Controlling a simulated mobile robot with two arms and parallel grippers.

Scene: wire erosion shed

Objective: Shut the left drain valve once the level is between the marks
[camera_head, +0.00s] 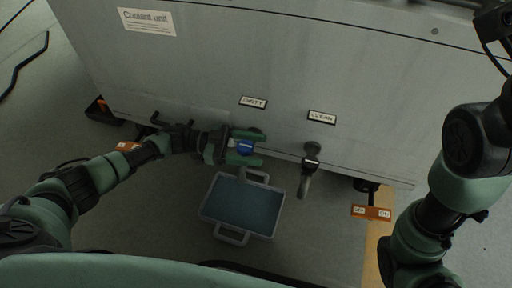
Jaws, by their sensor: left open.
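The coolant unit's left drain valve sits below the DIRTY label (254,102), and its blue handle (245,147) shows between my left gripper's fingers. My left gripper (247,148) is open, with one green finger above the handle and one below it. I cannot tell whether the fingers touch the handle. The rest of this valve is mostly hidden by the gripper. A grey tub (207,212) with two handles stands on the floor below, with blue-green liquid (245,204) in it. I cannot make out level marks. My right gripper is not clearly in view.
A second valve (311,150) with a black handle and grey spout (304,182) hangs below the CLEAN label (321,117). My right arm (455,185) is at the right edge.

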